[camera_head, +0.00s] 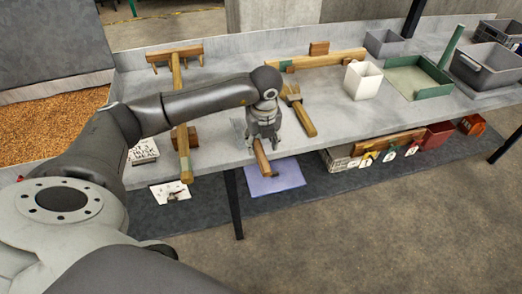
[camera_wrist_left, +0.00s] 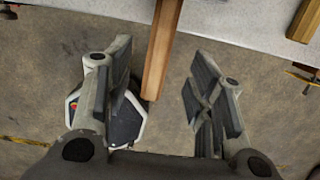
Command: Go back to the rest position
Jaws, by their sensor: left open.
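My left gripper (camera_head: 263,141) is above the front edge of the grey table (camera_head: 222,150), pointing down. In the left wrist view my left gripper (camera_wrist_left: 162,75) is open, its two fingers spread apart. A wooden handle (camera_head: 263,162) sticks out past the table edge just below the gripper. In the wrist view this handle (camera_wrist_left: 163,40) reaches down into the gap between the fingers, nearer the left one, with no clear contact. The far part of the handle is hidden behind the gripper in the head view. My right gripper is not in view.
A wooden rake (camera_head: 179,90) lies to the left and a wooden fork-like tool (camera_head: 300,110) to the right. A white container (camera_head: 362,80), a green tray (camera_head: 441,83) and a grey bin (camera_head: 487,65) stand farther right. Boxes lie beneath the table. The floor in front is clear.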

